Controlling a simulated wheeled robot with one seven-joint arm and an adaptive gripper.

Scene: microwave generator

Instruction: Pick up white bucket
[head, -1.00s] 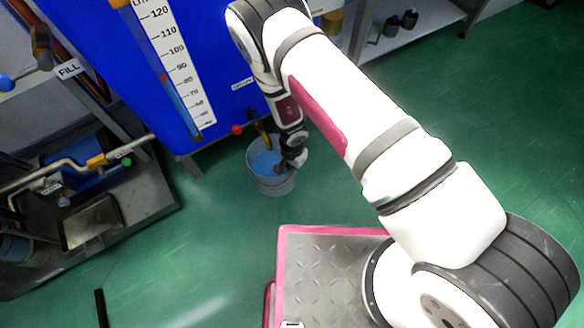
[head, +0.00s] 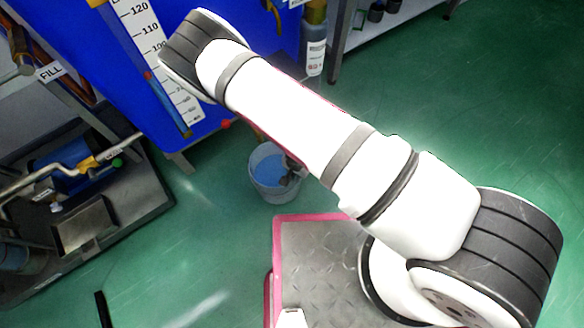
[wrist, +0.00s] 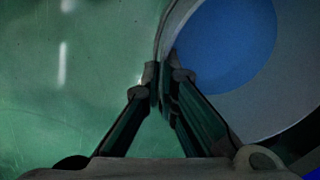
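The white bucket (head: 257,184), with blue inside, is in the middle of the head view, in front of the blue tank. Its rim and blue interior fill the right of the wrist view (wrist: 232,90). My gripper (wrist: 165,76) is at the bucket's rim, one finger outside the wall and one inside, closed with the rim between the tips. In the head view my gripper (head: 291,174) is at the bucket's right side, partly hidden by my forearm. I cannot tell whether the bucket is clear of the floor.
The blue tank (head: 205,60) with a white scale stands behind the bucket. A dark metal bench (head: 140,195) with pipes is at the left. A shelf (head: 350,40) stands at the upper right. Green floor is open at the right and lower left.

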